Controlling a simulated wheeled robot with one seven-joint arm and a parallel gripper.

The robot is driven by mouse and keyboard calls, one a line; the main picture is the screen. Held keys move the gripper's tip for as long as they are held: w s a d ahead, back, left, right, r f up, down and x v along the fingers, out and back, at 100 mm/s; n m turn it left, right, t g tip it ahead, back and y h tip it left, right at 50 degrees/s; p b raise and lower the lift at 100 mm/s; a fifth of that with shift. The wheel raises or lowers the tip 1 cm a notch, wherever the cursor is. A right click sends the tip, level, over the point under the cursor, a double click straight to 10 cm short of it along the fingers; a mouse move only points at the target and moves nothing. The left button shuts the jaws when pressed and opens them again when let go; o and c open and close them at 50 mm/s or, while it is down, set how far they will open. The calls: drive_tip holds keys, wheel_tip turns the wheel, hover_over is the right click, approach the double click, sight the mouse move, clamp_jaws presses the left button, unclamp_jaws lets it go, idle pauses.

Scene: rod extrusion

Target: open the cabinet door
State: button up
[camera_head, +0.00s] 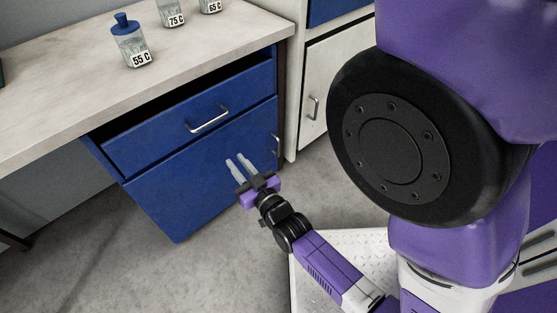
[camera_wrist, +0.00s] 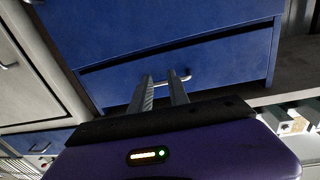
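The blue cabinet has a lower door (camera_head: 200,185) with a small metal handle (camera_head: 275,144) at its upper right edge. Above it is a blue drawer (camera_head: 165,126) with a silver bar handle (camera_head: 209,120). My gripper (camera_head: 235,160) is open and empty, its two fingers parallel and apart, in front of the door and left of the door handle. In the wrist view, which looks upside down, my gripper (camera_wrist: 160,76) overlaps the drawer handle (camera_wrist: 181,77); I cannot tell the depth gap. The door (camera_wrist: 150,28) looks closed; a bit of its handle (camera_wrist: 36,2) shows at the top edge.
A worktop (camera_head: 75,88) above bears labelled bottles, one with a blue cap (camera_head: 131,45). A white cabinet (camera_head: 338,70) with its own handle (camera_head: 314,107) stands to the right. Grey floor (camera_head: 130,265) lies open in front. My purple arm covers much of the right side.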

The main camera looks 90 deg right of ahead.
sight(279, 149)
drive_tip(key=s+d+f+m+g+h+b, duration=0.1)
drive_tip(key=s+d+f+m+g+b, duration=0.2)
drive_tip(key=d+f, duration=0.5)
drive_tip(key=s+d+f+g+h+b, duration=0.1)
drive_tip(key=s+d+f+g+b, duration=0.1)
drive_tip(key=s+d+f+b, duration=0.6)
drive_tip(key=s+d+f+m+g+h+b, duration=0.1)
drive_tip(key=s+d+f+m+g+b, duration=0.3)
drive_tip(key=f, duration=0.7)
drive_tip(key=shift+n+t, duration=0.4)
drive_tip(key=shift+n, duration=0.5)
drive_tip(key=w+d, duration=0.1)
drive_tip(key=d, duration=0.1)
drive_tip(key=w+d, duration=0.1)
drive_tip(key=d, duration=0.1)
drive_tip(key=w+d, duration=0.1)
drive_tip(key=d, duration=0.1)
drive_tip(key=shift+d+r, duration=0.15)
drive_tip(key=shift+d, duration=0.1)
drive_tip(key=shift+d+r+b, duration=0.1)
drive_tip(key=shift+d+b, duration=0.2)
drive_tip(key=shift+d, duration=0.4)
clamp_jaws()
